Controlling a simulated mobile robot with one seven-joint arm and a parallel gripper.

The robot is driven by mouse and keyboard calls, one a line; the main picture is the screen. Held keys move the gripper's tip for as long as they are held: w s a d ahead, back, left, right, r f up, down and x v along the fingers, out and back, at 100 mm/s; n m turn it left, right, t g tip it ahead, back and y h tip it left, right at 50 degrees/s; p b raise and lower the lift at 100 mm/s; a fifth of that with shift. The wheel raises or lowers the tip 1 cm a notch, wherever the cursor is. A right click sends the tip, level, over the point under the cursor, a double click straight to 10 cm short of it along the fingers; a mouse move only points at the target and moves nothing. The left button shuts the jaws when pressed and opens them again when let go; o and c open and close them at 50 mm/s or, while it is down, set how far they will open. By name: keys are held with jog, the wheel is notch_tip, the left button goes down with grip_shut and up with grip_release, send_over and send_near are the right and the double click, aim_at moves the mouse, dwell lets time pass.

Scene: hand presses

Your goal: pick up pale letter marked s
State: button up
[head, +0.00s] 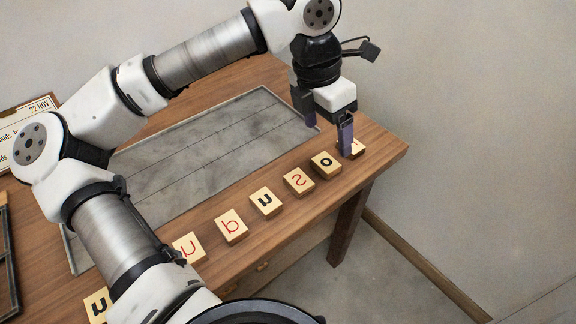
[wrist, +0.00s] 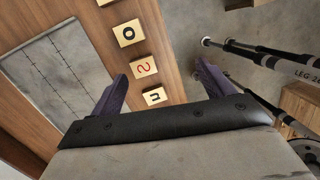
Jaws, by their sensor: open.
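The pale letter block marked s (head: 299,182), with a red letter, lies on the wooden table in a row of pale blocks. It is between a block with a black o (head: 326,165) and one with a black n-like letter (head: 265,202). In the wrist view, the s block (wrist: 144,68) shows below, between the lines of the two fingers and nearer the left one. My gripper (head: 329,139) is open and empty, above the table near the right end of the row. Its near finger partly hides the end block (head: 358,148).
More letter blocks (head: 231,226) lie to the left along the row, one partly behind my arm. A grey slab (head: 185,150) lies behind the row. The table's right edge (head: 402,148) is close by. A wooden crate (wrist: 303,103) stands on the floor at right in the wrist view.

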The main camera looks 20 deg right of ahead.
jog(key=w+a+f+y, duration=0.2)
jog(key=w+a, duration=0.1)
jog(key=n, duration=0.1)
send_over(299, 180)
jog(key=shift+t, duration=0.4)
jog(key=f, duration=0.8)
jog(key=shift+w+d+f+p, duration=0.1)
jog(key=shift+w+d+p, duration=0.15)
jog(key=shift+p, duration=0.15)
jog(key=shift+s+a+f+p, duration=0.15)
jog(key=shift+f+p, duration=0.25)
jog(key=shift+f, duration=1.05)
jog(key=shift+s+a+f+p, duration=0.1)
jog(key=shift+f+p, duration=0.3)
jog(key=shift+f, duration=1.05)
jog(key=c, duration=1.1)
jog(key=shift+o, duration=0.2)
jog(key=shift+r, duration=0.1)
